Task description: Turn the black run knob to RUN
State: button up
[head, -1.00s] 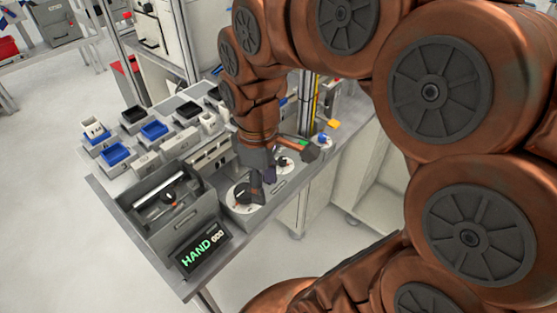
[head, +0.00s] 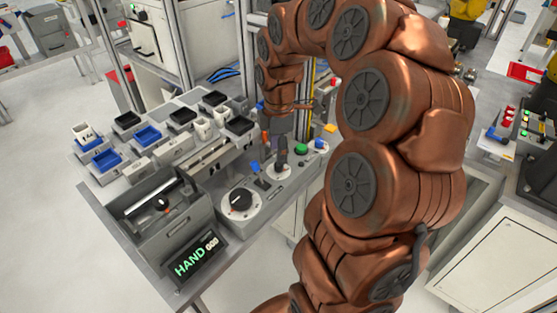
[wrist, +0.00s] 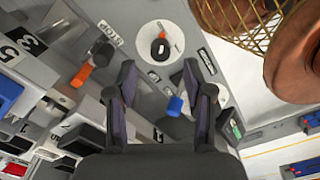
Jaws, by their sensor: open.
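A large black knob (head: 240,199) with a small red mark sits on a round white dial at the front of the panel; I take it as the run knob. Its position labels are too small to read. My gripper (head: 281,168) points down over a smaller white dial behind and right of it, partly covering that dial. In the wrist view my gripper (wrist: 159,70) has its two dark fingers spread apart with nothing held. A black knob on a white disc (wrist: 178,42) shows just beyond the fingertips; I cannot tell which dial it is.
A blue-tipped lever (head: 254,167) stands beside the dials, and a green button (head: 301,149) lies right of my gripper. A display (head: 195,256) reading HAND stands at the front.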

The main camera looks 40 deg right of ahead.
aim_at(279, 167)
jog(key=shift+f+p, duration=0.45)
jog(key=shift+f, duration=1.9)
grip_shut()
